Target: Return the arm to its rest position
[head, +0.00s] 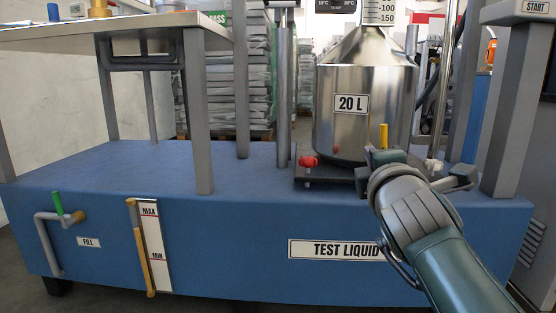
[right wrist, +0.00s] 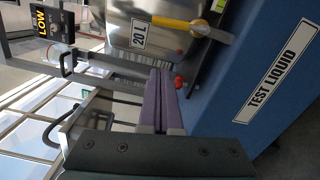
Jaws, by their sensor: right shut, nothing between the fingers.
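My right arm comes in from the lower right of the head view. Its gripper (head: 380,157) is in front of the base of the steel 20 L vessel (head: 362,100), and the wrist hides most of its fingers. In the right wrist view the two purple-grey fingers (right wrist: 161,75) are together with nothing between them. A yellow valve handle (head: 383,137) stands up just behind the gripper in the head view. It also shows in the right wrist view (right wrist: 185,25), beyond the fingertips and apart from them. My left gripper is in neither view.
The blue TEST LIQUID tank (head: 230,235) fills the front, with a green-handled fill pipe (head: 58,203) and a level gauge (head: 150,245). A grey post (head: 503,125) stands close right of my arm. Red knobs (head: 308,161) sit at the vessel's platform. A table (head: 120,35) is at left.

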